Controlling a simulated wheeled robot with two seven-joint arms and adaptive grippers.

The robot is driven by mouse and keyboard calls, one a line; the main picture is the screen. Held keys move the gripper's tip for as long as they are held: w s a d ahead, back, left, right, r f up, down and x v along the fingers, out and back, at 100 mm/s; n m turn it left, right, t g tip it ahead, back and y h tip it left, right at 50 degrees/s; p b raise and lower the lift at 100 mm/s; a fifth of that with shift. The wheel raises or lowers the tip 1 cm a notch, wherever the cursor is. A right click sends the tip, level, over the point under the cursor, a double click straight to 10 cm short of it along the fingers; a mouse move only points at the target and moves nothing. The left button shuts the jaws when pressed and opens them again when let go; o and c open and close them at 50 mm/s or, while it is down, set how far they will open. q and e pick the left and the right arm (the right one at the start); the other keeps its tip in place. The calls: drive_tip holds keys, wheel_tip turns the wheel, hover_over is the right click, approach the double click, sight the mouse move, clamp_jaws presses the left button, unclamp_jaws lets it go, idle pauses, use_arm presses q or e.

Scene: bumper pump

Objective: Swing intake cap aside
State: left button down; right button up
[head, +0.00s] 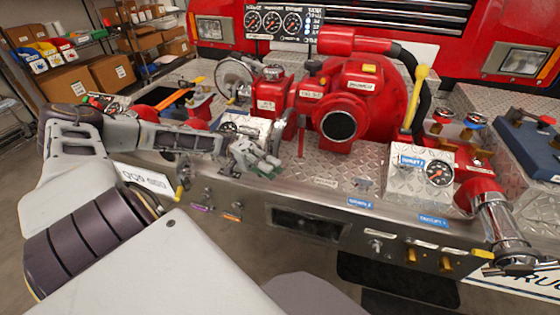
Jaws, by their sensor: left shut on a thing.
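The red pump (361,107) stands on the diamond-plate bumper. Its round intake (340,125) faces me, dark inside with a silver rim and uncovered. The intake cap (287,128) looks like a silver disc seen nearly edge-on, standing left of the opening and apart from it. My left gripper (262,162) is at the lower left of the cap, its fingers closed at the cap's lower edge. The exact contact is small and partly hidden by the fingers. My right gripper is not in view.
A gauge panel (280,22) stands behind the pump. A yellow-handled lever (416,95) rises to its right, near a gauge box (420,175). A chrome outlet (500,225) hangs at the front right. Open bumper plate (335,172) lies below the intake.

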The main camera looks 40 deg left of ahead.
use_arm(q)
drive_tip(key=shift+s+a+m+g, duration=0.15)
drive_tip(key=shift+a+m+g, duration=0.15)
drive_tip(key=shift+a+g, duration=0.4)
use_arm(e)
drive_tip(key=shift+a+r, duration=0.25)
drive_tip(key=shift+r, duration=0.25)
use_arm(q)
drive_tip(key=c, duration=1.5)
unclamp_jaws()
drive_tip(key=shift+o, duration=0.2)
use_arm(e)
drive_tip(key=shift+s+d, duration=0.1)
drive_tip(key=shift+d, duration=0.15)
